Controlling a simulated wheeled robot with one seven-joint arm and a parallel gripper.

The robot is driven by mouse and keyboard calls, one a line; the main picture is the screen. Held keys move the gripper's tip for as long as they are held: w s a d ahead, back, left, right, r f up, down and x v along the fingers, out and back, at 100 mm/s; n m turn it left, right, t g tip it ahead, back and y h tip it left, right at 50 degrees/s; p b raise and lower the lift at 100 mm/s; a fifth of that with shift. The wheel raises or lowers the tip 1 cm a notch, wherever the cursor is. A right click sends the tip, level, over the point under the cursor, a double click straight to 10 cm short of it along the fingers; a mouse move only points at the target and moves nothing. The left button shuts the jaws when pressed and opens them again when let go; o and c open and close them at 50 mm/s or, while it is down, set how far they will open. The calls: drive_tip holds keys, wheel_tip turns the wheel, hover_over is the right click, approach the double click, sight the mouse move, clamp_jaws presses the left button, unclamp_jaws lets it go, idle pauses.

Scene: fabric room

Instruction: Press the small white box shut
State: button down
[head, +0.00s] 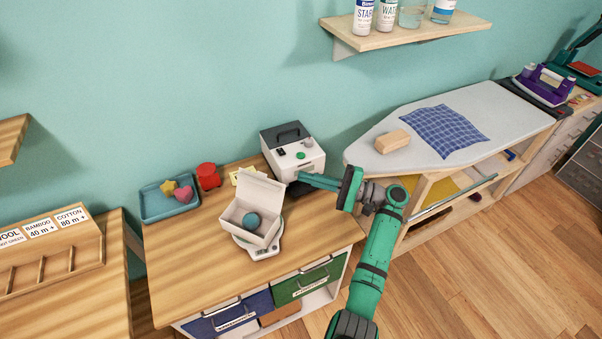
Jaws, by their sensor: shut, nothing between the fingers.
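The small white box (233,211) sits on a white scale (265,251) on the wooden table. Its lid (261,190) stands raised at the back, so the box is open. A dark teal ball (251,220) lies inside it. My gripper (301,180) is shut and empty. It is to the right of the raised lid, in front of the white and dark machine, and seems apart from the box. The fingertips are small here, and I cannot tell their exact height above the table.
The white machine (294,155) stands behind my gripper. A red object (208,176) and a teal tray (153,208) with small shapes are at the left. An ironing board (465,105) is at the right. The table's front left is clear.

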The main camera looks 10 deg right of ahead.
sight(260, 189)
drive_tip(key=a+r, duration=0.3)
drive_tip(key=a, duration=0.6)
drive_tip(key=shift+s+a, duration=0.15)
drive_tip(key=shift+a, duration=0.25)
